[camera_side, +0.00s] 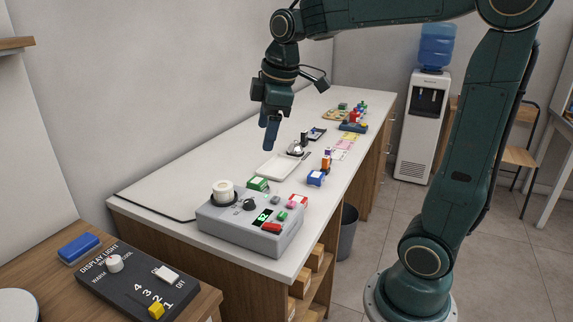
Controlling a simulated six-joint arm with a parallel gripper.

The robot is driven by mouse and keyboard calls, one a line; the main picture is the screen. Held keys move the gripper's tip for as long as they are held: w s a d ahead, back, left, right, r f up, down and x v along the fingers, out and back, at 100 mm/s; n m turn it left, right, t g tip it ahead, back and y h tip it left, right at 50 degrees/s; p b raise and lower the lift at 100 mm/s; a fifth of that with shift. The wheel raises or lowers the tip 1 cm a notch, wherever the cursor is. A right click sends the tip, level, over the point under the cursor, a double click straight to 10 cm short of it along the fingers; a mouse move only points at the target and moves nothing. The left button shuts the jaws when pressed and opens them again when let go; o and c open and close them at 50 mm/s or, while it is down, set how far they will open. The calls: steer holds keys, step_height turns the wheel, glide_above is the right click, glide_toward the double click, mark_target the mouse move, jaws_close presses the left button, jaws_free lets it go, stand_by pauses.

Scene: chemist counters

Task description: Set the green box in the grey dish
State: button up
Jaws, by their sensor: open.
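The green box (258,184), with a pale top, sits on the counter just behind the grey control unit. A shallow, pale rectangular dish (267,171) lies behind it and to the right; it looks off-white to light grey and empty. It is the only dish-like thing I make out near the box. My gripper (271,141) points down in the air above the counter, above and behind the dish. Its fingers overlap from this side; it is open with nothing visible between them. It touches neither the box nor the dish.
The control unit (240,238) carries a white roll, buttons and a knob. The counter (165,195) is mostly clear at left.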

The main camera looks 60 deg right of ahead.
steer(key=s+a+f+m+t, duration=0.1)
steer(key=s+a+f+m, duration=0.1)
steer(key=s, duration=0.6)
steer(key=s+a+f+m+t, duration=0.1)
steer(key=s+a+f+m, duration=0.1)
steer(key=s+a+m, duration=0.3)
steer(key=s, duration=0.3)
steer(key=shift+s+y, duration=0.2)
steer(key=shift+y, duration=0.2)
